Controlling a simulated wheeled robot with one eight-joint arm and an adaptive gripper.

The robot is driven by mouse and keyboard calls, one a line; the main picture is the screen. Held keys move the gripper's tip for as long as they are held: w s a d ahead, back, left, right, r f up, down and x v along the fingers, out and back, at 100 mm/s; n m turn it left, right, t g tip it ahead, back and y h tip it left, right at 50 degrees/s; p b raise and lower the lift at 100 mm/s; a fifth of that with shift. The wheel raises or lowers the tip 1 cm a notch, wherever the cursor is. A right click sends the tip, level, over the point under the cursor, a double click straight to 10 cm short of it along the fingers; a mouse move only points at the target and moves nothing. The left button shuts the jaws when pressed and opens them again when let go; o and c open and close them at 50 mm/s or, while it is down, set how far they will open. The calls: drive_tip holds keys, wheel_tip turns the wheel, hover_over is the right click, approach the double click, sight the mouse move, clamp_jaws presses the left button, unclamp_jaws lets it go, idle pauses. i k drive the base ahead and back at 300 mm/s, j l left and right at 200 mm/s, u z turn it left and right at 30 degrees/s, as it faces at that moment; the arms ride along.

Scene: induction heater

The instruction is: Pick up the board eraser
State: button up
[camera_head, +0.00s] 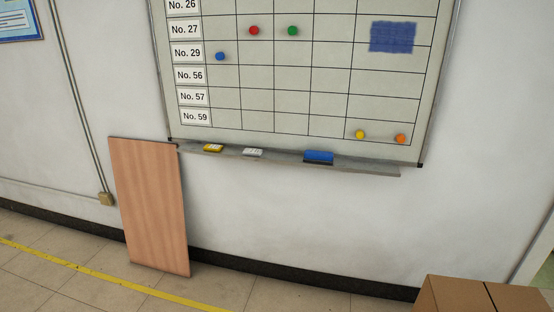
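A blue board eraser with a dark underside (318,157) lies on the narrow grey tray (365,168) under the whiteboard. It sits right of the tray's middle. Two smaller block-shaped items, one yellow (213,148) and one whitish (253,153), lie on the same tray to its left. They may also be erasers, but I cannot tell. My gripper is not in view.
The whiteboard (290,108) hangs on the wall with several round magnets and a blue patch. A wooden panel (150,205) leans on the wall below the tray's left end. Cardboard boxes (455,296) stand at the lower right. Floor shows at lower left.

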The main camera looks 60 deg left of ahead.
sight(312, 156)
drive_tip(key=u, duration=1.75)
